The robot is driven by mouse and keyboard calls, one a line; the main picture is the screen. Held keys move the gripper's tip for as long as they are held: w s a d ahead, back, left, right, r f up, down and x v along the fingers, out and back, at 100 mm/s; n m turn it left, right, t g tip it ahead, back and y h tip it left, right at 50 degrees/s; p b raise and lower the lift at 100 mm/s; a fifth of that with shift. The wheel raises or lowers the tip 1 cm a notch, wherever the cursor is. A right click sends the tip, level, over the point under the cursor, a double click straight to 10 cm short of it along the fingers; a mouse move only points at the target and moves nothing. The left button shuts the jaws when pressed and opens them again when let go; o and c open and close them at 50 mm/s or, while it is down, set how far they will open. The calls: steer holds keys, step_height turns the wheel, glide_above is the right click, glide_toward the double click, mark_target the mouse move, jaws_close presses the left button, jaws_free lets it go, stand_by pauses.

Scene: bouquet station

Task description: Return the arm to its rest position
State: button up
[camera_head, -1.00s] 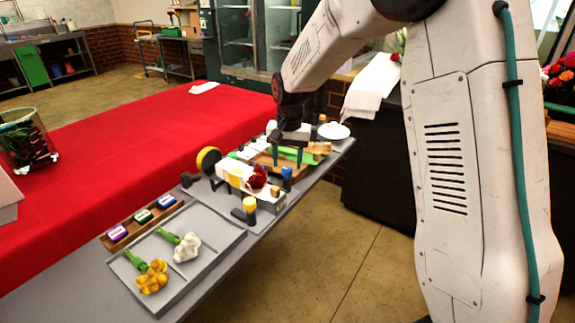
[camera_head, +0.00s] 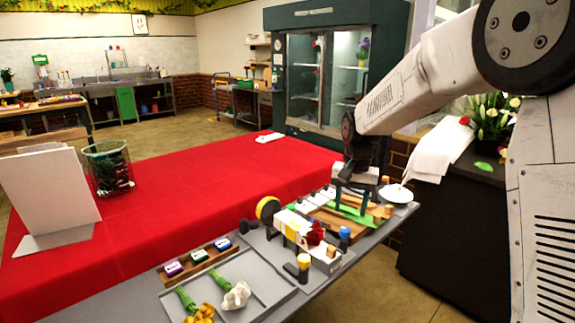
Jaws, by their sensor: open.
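My arm reaches in from the right of the head view, and my gripper (camera_head: 350,200) points down over the far end of the grey work table (camera_head: 262,262). Its two fingers are apart, above a wooden board (camera_head: 338,222) with green pieces on it. I see nothing held between the fingers. Whether the fingertips touch the board or the green pieces cannot be told.
A white box with a red flower (camera_head: 315,233), a yellow-capped post (camera_head: 303,262) and a blue-capped post (camera_head: 345,234) stand close in front of my gripper. A white plate (camera_head: 396,194) lies to its right. A tray (camera_head: 260,285) holds white and yellow flowers. The red table (camera_head: 190,190) is mostly clear.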

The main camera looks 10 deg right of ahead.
steer(key=s+d+r+n, duration=0.1)
steer(key=s+r, duration=0.1)
steer(key=s, duration=1)
steer(key=s+d+r+n+t, duration=0.1)
steer(key=s+r+n, duration=0.1)
steer(key=s, duration=1.1)
steer(key=s+r+n, duration=0.1)
steer(key=s+r, duration=0.3)
steer(key=s, duration=0.8)
steer(key=shift+s+d+n, duration=0.2)
steer(key=shift+d+n, duration=0.2)
steer(key=shift+r, duration=0.1)
